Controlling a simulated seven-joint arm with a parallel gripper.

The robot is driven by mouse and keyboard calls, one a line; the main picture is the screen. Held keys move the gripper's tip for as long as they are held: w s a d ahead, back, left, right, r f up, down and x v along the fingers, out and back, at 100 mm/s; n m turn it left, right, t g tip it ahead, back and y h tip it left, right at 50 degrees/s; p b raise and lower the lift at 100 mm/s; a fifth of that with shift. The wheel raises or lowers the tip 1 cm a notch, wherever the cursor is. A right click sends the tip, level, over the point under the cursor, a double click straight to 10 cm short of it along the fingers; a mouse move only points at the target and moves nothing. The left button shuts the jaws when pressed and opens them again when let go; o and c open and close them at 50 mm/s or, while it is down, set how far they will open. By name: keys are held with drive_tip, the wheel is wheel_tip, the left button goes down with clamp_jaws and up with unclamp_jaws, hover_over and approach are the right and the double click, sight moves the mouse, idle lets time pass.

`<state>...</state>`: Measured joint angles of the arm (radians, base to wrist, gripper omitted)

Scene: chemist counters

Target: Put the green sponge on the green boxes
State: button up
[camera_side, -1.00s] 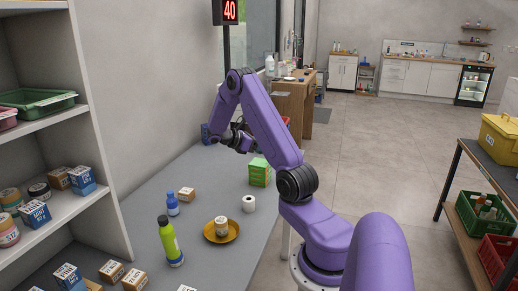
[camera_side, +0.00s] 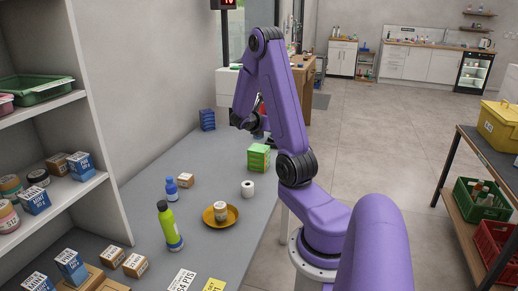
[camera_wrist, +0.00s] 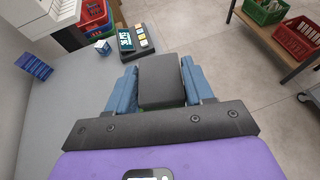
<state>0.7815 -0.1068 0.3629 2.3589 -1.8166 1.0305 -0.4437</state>
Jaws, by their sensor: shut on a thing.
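The green boxes (camera_side: 259,157) stand stacked on the grey counter in the side view. My gripper (camera_wrist: 160,88) shows blue fingers in the wrist view, shut on a dark-topped block between them. Slivers of green show at the block's lower edges, so it looks like the green sponge (camera_wrist: 161,80), though its sides are mostly hidden. In the side view my gripper (camera_side: 261,136) is above and near the green boxes, partly hidden by my purple arm. The sponge cannot be made out there.
Blue boxes (camera_side: 207,120) stand farther back by the wall. A white roll (camera_side: 248,188), an orange dish (camera_side: 215,222) with a jar, and a green bottle (camera_side: 169,228) stand nearer. A dark scale-like device (camera_wrist: 137,42) and red crates (camera_wrist: 93,22) lie beyond.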

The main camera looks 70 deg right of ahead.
drive_tip(key=n+t, duration=0.1)
drive_tip(key=a+f+n+t, duration=0.1)
drive_tip(key=shift+w+t, duration=0.1)
drive_tip(key=shift+t, duration=0.3)
drive_tip(key=shift+n, duration=0.3)
drive_tip(key=w+d+f, duration=0.4)
drive_tip(key=w+d, duration=0.1)
drive_tip(key=d, duration=0.2)
hover_over(258, 149)
drive_tip(key=f, duration=0.5)
drive_tip(key=shift+s+f, duration=0.15)
drive_tip(key=shift+s, duration=0.05)
drive_tip(key=shift+d+f, duration=0.1)
drive_tip(key=shift+f, duration=0.1)
drive_tip(key=shift+w+d+f+h, duration=0.15)
drive_tip(key=shift+f+h, duration=0.15)
drive_tip(key=shift+f, duration=1.35)
